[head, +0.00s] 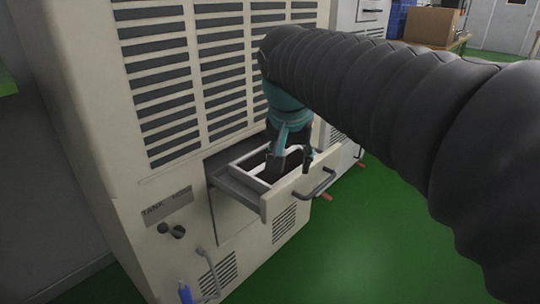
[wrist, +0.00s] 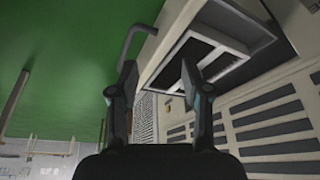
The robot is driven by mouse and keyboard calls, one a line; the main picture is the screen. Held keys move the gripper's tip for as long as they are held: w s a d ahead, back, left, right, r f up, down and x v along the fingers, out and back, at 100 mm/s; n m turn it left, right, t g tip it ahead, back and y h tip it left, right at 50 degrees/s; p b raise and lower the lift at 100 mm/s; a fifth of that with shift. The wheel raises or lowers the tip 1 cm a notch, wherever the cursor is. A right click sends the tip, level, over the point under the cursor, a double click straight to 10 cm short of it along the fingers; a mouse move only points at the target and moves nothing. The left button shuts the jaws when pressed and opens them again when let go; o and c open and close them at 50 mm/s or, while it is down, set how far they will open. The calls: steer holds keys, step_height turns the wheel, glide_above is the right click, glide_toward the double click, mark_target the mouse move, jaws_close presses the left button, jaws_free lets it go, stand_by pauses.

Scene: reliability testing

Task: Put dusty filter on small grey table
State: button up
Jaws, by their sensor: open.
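The filter, a dark panel in a white frame (head: 250,153), lies in a pulled-out drawer (head: 238,183) of the large beige machine. It also shows in the wrist view (wrist: 205,52), beyond the fingertips. My gripper (head: 290,164) is open and points down at the drawer, over its front part near the handle. In the wrist view my gripper's two fingers (wrist: 158,72) are apart with nothing held between them. I cannot tell whether a finger touches the filter frame. The gripper hides part of the filter. I make out no small grey table in either view.
The beige machine (head: 170,120) with dark vents stands close on the left. The drawer's dark handle (head: 318,186) sticks out in front. A cardboard box (head: 432,25) stands on a table at the back right. The green floor (head: 360,250) in front is clear.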

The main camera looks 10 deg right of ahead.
steer(key=w+a+r+m+g+h+p, duration=0.1)
steer(key=w+a+r+m, duration=0.15)
steer(key=w, duration=0.35)
steer(key=w+a+r+m+h, duration=0.1)
steer(key=w+r+m, duration=0.25)
steer(key=w, duration=0.25)
steer(key=shift+n, duration=0.3)
steer(key=x, duration=0.5)
steer(key=b+x, duration=0.1)
steer(key=x, duration=0.2)
steer(key=shift+w+f, duration=0.1)
steer(key=shift+w, duration=0.35)
steer(key=shift+s+b+x, duration=0.2)
steer(key=shift+b+x, duration=0.35)
steer(key=shift+x, duration=2.05)
steer(key=shift+a, duration=0.2)
jaws_close()
